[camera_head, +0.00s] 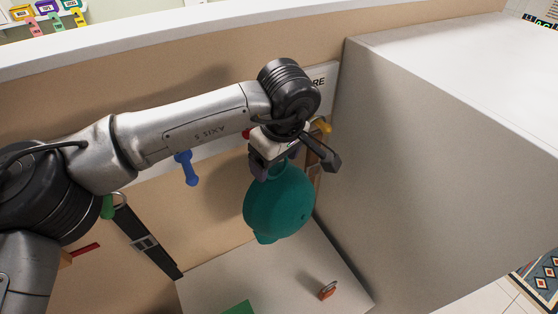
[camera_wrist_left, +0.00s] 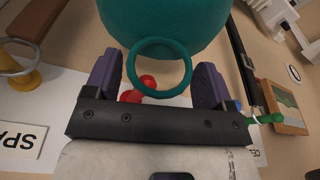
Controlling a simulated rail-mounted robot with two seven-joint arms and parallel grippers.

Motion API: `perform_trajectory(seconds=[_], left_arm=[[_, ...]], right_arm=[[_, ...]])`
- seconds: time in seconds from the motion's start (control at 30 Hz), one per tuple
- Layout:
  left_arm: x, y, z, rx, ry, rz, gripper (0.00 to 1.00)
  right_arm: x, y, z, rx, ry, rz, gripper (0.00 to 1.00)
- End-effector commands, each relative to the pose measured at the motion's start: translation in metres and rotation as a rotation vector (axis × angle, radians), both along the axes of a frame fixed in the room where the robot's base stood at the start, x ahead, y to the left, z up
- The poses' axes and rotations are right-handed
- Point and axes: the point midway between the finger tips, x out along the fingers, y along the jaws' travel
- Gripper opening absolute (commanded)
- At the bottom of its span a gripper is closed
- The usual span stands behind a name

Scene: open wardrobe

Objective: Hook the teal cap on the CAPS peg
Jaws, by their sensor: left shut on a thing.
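The teal cap (camera_head: 279,207) hangs below my left gripper (camera_head: 274,168) in the head view. In the left wrist view the cap (camera_wrist_left: 165,24) has a teal ring loop (camera_wrist_left: 160,41), which spans the gap between the purple fingers of my left gripper (camera_wrist_left: 158,82). The gripper is shut on this loop. A red peg (camera_wrist_left: 146,82) shows behind the loop; in the head view only a bit of it (camera_head: 246,133) shows beside my wrist. No label reading CAPS can be made out. My right gripper is not in view.
A blue peg (camera_head: 187,168) is bare. A black belt (camera_head: 148,243) hangs by a ring from a green peg (camera_head: 107,207). A yellow peg (camera_head: 322,125) bears a brown strap (camera_wrist_left: 40,20). The wardrobe side panel (camera_head: 430,160) stands close on the right. An orange padlock-like item (camera_head: 328,291) sits below.

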Motion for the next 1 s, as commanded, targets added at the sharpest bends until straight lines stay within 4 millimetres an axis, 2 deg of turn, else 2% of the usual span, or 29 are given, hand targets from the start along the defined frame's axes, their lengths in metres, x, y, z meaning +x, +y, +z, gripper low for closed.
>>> perform_trajectory(seconds=[1.0], left_arm=[[0.053, 0.023, -0.003, 0.001, 0.001, 0.0, 0.39]], right_arm=[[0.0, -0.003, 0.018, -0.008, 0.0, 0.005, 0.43]])
